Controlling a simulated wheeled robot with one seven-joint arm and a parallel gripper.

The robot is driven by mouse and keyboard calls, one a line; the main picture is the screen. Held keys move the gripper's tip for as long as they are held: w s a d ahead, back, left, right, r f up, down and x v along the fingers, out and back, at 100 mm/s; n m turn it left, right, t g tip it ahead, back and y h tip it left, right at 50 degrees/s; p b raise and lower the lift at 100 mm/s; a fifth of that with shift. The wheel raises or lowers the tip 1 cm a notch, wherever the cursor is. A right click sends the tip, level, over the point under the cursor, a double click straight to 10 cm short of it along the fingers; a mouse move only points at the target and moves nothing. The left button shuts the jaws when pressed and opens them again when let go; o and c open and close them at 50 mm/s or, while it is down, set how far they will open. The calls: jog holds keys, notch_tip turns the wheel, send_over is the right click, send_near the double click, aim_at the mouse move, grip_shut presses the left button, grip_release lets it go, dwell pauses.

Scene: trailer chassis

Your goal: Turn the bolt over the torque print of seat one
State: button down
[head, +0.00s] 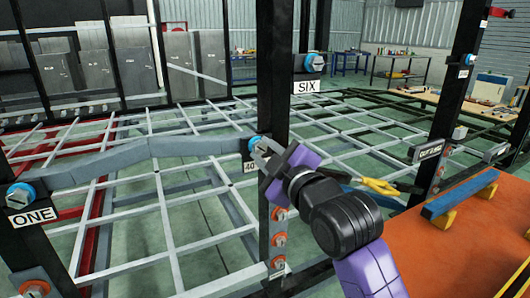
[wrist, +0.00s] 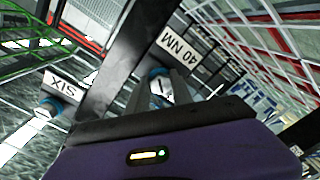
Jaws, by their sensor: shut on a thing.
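A blue-collared bolt (head: 255,143) sits on a black post at the right end of a grey bar. A white print (head: 249,167) starting with "40" is just below it, partly hidden by my gripper. The plate "ONE" (head: 32,215) is at the bar's left end, under another blue bolt (head: 19,195).
An orange bench (head: 470,230) carrying a blue bar (head: 460,195) stands right. A yellow-handled tool (head: 380,186) lies behind my arm.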

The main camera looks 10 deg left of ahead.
jog(key=c, duration=1.1)
grip_release()
jog(key=shift+w, duration=0.1)
jog(key=v, duration=0.8)
jog(key=shift+w, duration=0.1)
